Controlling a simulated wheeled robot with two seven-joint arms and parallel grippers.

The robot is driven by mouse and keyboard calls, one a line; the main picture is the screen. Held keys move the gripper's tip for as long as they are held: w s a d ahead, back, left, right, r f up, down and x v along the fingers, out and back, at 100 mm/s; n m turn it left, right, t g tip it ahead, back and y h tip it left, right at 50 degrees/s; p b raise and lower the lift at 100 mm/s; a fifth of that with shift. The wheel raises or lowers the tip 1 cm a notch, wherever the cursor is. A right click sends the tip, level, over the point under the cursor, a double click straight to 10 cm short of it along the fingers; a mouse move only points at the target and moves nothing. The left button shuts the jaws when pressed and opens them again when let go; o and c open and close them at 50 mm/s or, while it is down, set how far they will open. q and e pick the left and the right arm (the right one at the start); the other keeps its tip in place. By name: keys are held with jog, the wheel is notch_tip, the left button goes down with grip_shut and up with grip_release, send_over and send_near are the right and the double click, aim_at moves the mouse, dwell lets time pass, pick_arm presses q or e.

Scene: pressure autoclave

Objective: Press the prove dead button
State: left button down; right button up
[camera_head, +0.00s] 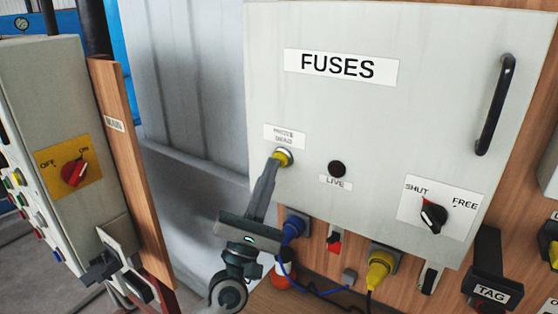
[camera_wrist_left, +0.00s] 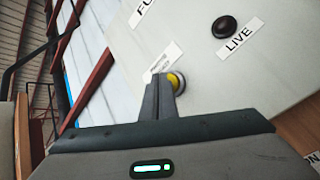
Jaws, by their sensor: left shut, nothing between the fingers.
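The prove dead button (camera_head: 285,156) is a yellow round button with a pale collar on the grey fuses box (camera_head: 390,120). Its small white label (camera_head: 284,136) sits just above it. My left gripper (camera_head: 276,162) is shut and empty, and its fingertips are at the button, overlapping its left side. In the left wrist view the button (camera_wrist_left: 177,80) shows just behind the fingertips (camera_wrist_left: 160,82). I cannot tell whether the tips touch it or how far it is pressed.
The dark live lamp (camera_head: 337,169) is right of the button. A shut/free knob (camera_head: 434,215) and a black handle (camera_head: 495,105) are further right. Blue (camera_head: 293,228) and yellow (camera_head: 381,268) plugs sit below the box. A wooden panel edge (camera_head: 125,165) and off/on switch (camera_head: 75,172) stand left.

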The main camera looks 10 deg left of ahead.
pick_arm(q)
jog(key=shift+w+d, duration=0.2)
jog(key=shift+w, duration=0.2)
dwell(0.6)
jog(key=shift+s+a, duration=0.1)
jog(key=shift+s, duration=0.1)
jog(key=shift+s+a, duration=0.25)
jog(key=shift+s, duration=0.35)
dwell(0.4)
jog(key=shift+s+a+p, duration=0.1)
jog(key=shift+s+a, duration=0.2)
jog(key=shift+s, duration=0.5)
jog(key=shift+s+a+p, duration=0.15)
jog(key=shift+s+a, duration=0.1)
jog(key=shift+s, duration=0.55)
jog(key=shift+s+a+p, duration=0.1)
jog(key=shift+s+a, duration=0.2)
jog(key=shift+s, duration=0.5)
jog(key=shift+d+f, duration=0.1)
